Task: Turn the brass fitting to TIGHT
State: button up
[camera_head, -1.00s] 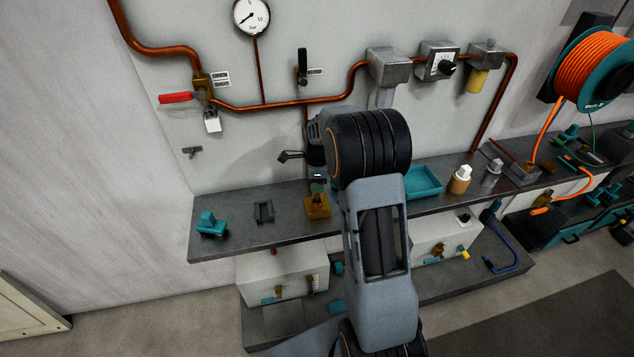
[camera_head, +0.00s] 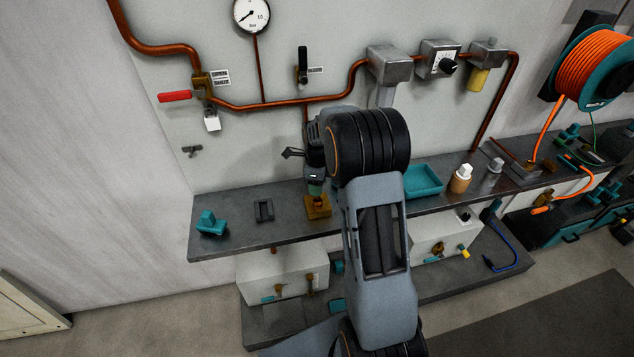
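The brass fitting (camera_head: 318,208) is a square brass block on the grey shelf, with a short upright part on top. My gripper (camera_head: 316,186) points down directly over it, its tip at the fitting's top. A little teal shows where they meet. The gripper's fingers are small and dark here, so I cannot tell whether they are open or closed around the top. Any TIGHT marking is too small to read or hidden.
On the shelf (camera_head: 270,235) are a teal clamp-like part (camera_head: 210,224) and a dark block (camera_head: 264,210) to the left. A teal tray (camera_head: 423,181) and a brown-and-white bottle (camera_head: 461,179) stand to the right. Copper pipes (camera_head: 280,106) and a red-handled valve (camera_head: 176,97) are on the wall behind.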

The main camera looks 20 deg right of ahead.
jog(key=shift+o, duration=1.2)
jog(key=shift+r, duration=0.2)
jog(key=shift+w+r, duration=0.1)
notch_tip(320, 180, up, 14)
jog(key=shift+f, duration=0.2)
